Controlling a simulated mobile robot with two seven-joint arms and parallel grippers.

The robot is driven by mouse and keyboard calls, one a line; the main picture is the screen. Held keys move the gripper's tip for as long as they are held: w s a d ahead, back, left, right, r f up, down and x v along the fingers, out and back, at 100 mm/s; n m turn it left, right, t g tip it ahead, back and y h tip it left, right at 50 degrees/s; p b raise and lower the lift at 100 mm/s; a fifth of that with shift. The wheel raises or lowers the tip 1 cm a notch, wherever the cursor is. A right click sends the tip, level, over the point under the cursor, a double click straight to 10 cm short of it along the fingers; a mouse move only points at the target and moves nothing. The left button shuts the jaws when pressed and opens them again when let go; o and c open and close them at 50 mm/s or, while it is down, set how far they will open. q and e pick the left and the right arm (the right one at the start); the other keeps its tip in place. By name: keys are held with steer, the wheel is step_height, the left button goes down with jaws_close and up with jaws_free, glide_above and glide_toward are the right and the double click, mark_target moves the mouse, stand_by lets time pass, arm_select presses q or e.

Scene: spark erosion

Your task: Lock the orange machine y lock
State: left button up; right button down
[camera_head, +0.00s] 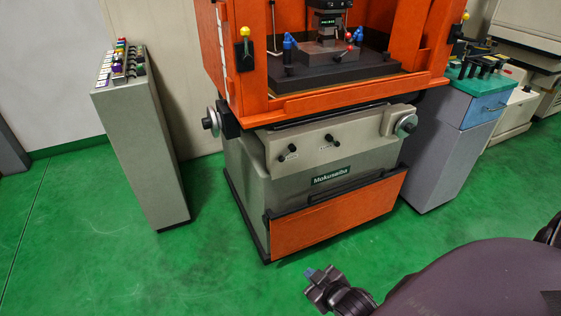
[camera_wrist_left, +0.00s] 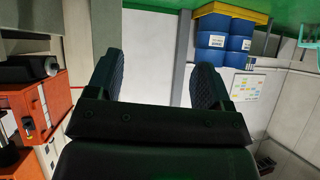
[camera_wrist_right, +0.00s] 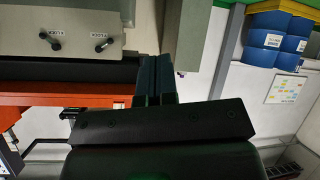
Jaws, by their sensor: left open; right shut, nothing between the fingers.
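The orange machine (camera_head: 335,218) stands ahead with a grey base. Two small black lock levers, one at left (camera_head: 283,157) and one at right (camera_head: 330,138), sit on its grey front panel (camera_head: 350,142). In the right wrist view the levers also show, upside down, at upper left (camera_wrist_right: 50,40) and beside it (camera_wrist_right: 102,42). Their labels are too small to tell which is y. My right gripper (camera_head: 312,273) is shut and empty, low in front of the machine and apart from the levers. My left gripper (camera_wrist_left: 160,75) is open and empty, seen only in its wrist view.
A grey control pedestal (camera_head: 143,145) with buttons stands at left. A grey cabinet with a teal top (camera_head: 470,82) stands right of the machine. Handwheels (camera_head: 211,122) stick out at the base's sides. Green floor (camera_head: 120,270) in front is clear.

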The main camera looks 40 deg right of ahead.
steer(key=w+d+r+h, duration=0.1)
steer(key=w+d, duration=0.3)
steer(key=w, duration=0.6)
steer(key=w+d+r+n+t+h, duration=0.1)
steer(key=w+d, duration=0.4)
steer(key=w, duration=0.5)
steer(key=w+d+r+t+h, duration=0.1)
steer(key=w+d+r+h, duration=0.2)
steer(key=w, duration=0.7)
steer(key=shift+w+d+r+n+b, duration=0.3)
steer(key=shift+d+r+n+b, duration=0.1)
steer(key=shift+d+r, duration=0.5)
